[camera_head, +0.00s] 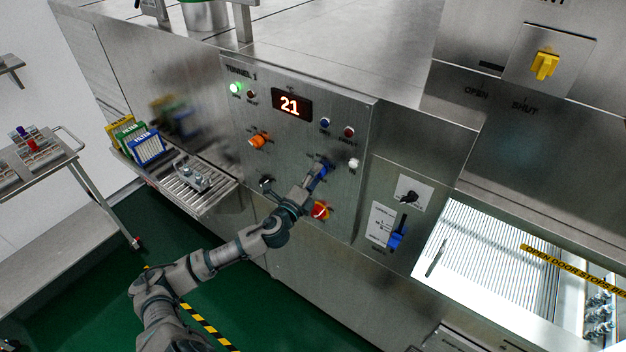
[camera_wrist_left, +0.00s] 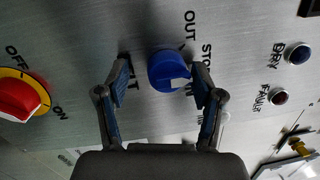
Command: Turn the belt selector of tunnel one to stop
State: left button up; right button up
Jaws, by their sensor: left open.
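The Tunnel 1 panel (camera_head: 300,110) stands in front of me. Its blue selector knob (camera_wrist_left: 168,70) sits between the fingers of my left gripper (camera_wrist_left: 161,78) in the left wrist view. Labels OUT and STOP are readable beside the knob; other lettering is partly hidden by the fingers. The left gripper is open, with a gap at the left finger and the right finger close to the knob; contact is unclear. In the head view, my left gripper (camera_head: 319,176) reaches the blue knob, partly covering it. My right gripper is not in view.
A red-and-yellow OFF/ON switch (camera_head: 320,211) is close below the gripper. An orange knob (camera_head: 259,141), a display reading 21 (camera_head: 291,105) and a white button (camera_head: 354,163) share the panel. A blue lever (camera_head: 397,239) stands to the right.

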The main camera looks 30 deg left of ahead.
pick_arm(q)
jog(key=s+f, duration=0.1)
jog(key=s, duration=1)
jog(key=shift+s+f, duration=0.15)
jog(key=shift+s, duration=0.25)
jog(key=shift+d, duration=0.2)
